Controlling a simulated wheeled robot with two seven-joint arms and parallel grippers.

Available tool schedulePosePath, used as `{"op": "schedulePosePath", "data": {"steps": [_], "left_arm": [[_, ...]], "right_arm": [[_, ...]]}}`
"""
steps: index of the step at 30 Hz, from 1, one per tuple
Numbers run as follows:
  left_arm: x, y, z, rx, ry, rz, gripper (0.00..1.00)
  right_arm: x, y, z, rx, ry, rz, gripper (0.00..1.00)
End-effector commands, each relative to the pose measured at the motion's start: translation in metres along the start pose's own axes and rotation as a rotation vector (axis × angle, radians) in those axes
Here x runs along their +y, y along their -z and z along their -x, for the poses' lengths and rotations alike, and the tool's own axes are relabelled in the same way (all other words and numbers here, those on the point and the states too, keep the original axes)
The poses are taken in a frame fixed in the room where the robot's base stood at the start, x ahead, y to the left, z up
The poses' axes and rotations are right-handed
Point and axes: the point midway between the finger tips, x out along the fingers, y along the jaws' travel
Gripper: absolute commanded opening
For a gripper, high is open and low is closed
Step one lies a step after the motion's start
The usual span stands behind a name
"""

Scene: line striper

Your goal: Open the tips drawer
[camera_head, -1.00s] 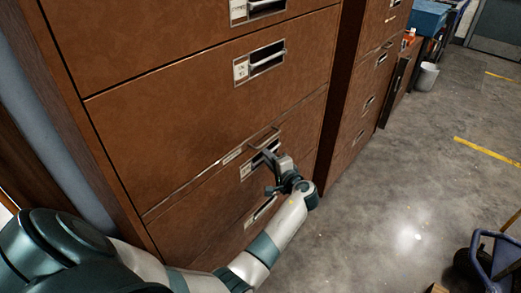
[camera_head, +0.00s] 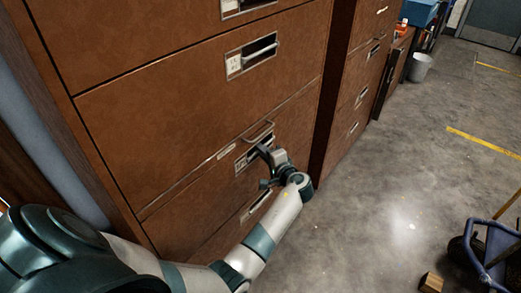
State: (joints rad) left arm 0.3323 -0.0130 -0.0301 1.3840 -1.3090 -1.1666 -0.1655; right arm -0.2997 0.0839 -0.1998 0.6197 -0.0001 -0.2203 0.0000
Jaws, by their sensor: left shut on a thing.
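A brown cabinet (camera_head: 190,100) with stacked drawers fills the left and middle. My left gripper (camera_head: 265,156) is at the recessed, labelled handle of a lower drawer (camera_head: 205,190) and is shut, seemingly on that handle. The fingers and wrist hide much of the handle. This drawer's front looks flush with the cabinet. The drawer above has a labelled handle (camera_head: 252,57). The label writing is too small to read. My right gripper is not in view.
A second brown cabinet (camera_head: 352,100) stands to the right. Beyond it are a grey bin (camera_head: 420,67) and a blue box (camera_head: 418,12). A blue-framed cart (camera_head: 492,250) and a wooden block (camera_head: 431,282) are at the lower right. The concrete floor (camera_head: 400,180) between is clear.

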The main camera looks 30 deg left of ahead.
Motion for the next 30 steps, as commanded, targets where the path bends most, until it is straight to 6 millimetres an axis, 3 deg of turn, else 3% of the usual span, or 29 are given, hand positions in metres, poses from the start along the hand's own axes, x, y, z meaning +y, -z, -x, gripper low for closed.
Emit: {"op": "schedulePosePath", "data": {"steps": [11, 30], "left_arm": [[0.0000, -0.0003, -0.0006, 0.000, 0.000, 0.000, 0.00], [-0.0002, -0.0005, -0.0008, -0.001, 0.001, 0.000, 0.00]], "right_arm": [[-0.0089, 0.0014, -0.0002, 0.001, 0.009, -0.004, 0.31], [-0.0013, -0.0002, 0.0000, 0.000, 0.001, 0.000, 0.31]]}}
